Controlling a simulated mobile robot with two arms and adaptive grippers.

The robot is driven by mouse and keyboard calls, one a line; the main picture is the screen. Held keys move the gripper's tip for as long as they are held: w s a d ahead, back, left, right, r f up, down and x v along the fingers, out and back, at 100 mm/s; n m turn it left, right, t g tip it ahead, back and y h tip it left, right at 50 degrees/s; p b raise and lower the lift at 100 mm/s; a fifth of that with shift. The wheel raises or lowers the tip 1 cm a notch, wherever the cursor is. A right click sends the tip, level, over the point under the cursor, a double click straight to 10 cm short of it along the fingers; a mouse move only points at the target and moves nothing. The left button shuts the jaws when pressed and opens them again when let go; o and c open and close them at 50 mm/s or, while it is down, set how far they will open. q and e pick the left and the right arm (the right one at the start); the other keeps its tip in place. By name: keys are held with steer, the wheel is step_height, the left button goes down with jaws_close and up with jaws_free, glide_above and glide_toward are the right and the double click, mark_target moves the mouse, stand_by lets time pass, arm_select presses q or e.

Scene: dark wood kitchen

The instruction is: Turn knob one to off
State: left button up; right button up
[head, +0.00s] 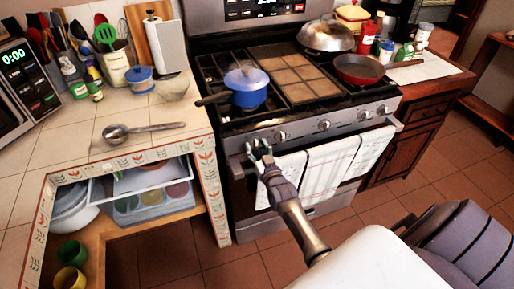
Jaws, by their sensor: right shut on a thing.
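The stove (300,128) has a row of silver knobs along its front panel. My right gripper (259,149) is at the left end of this panel. It is shut on the leftmost knob (255,142), which its fingers mostly hide, so I cannot tell which way the knob points. Just right of it is a second knob (281,136), apart from the fingers. A third knob (323,124) sits near the middle of the panel, and more are at the right. My left gripper is not in view.
Striped towels (332,160) hang on the oven handle beside my right gripper. A blue pot (247,88), a red pan (359,69) and a lidded silver pan (326,36) stand on the stove. A ladle (142,130) lies on the left counter. The tiled floor in front is clear.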

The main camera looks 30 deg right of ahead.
steer(key=shift+f, duration=0.15)
steer(key=o, duration=1.2)
steer(key=shift+c, duration=0.2)
steer(key=v, duration=1.2)
steer(key=shift+s, duration=0.1)
